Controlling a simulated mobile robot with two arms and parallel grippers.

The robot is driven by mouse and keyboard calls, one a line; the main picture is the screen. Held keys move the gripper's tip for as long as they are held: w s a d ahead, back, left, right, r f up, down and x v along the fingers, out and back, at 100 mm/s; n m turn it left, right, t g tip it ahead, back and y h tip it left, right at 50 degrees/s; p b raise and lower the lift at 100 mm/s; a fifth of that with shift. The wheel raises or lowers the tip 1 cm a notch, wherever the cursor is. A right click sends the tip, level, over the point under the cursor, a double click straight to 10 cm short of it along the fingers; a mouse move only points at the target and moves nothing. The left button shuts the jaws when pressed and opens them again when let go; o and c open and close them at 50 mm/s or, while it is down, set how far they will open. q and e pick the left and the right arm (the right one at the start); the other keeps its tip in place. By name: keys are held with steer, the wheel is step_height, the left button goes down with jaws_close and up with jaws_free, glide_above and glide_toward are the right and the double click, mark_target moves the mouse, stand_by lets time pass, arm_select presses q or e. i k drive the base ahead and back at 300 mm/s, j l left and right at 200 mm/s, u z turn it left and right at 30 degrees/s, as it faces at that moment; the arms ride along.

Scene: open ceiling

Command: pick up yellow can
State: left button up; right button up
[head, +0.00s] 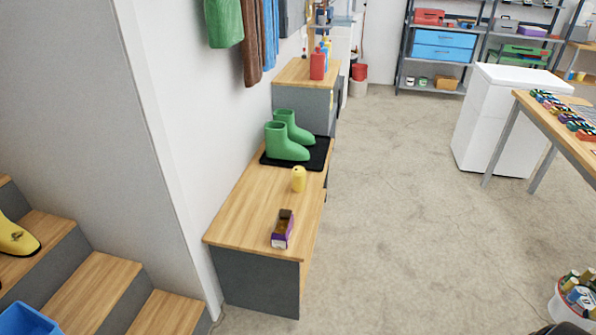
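A small yellow can (299,179) stands upright on the wooden top of a low bench (245,208), close to the bench's right edge. It is between the green boots and a small open purple box. Nothing covers it. Neither of my grippers is in the head view, so I cannot see whether they are open or shut.
Green boots (288,140) stand on a black tray behind the can. The purple box (283,229) lies in front of it. Wooden steps (95,290) are at the lower left. A white freezer (496,118) and table (560,125) stand right. The middle floor is clear.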

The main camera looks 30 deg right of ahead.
mark_target(299, 173)
steer(key=i+l+u, duration=0.1)
steer(key=l, duration=0.25)
steer(key=i+l+u, duration=0.1)
steer(key=i+l, duration=0.2)
steer(key=i+l+u, duration=0.1)
steer(key=l, duration=0.3)
steer(key=i+l+u, duration=0.1)
steer(key=l, duration=0.3)
steer(key=i+l+u, duration=0.1)
steer(key=i+l, duration=0.15)
steer(key=l, duration=0.15)
steer(key=i+l+u, duration=0.1)
steer(key=l, duration=0.3)
steer(key=i, duration=0.05)
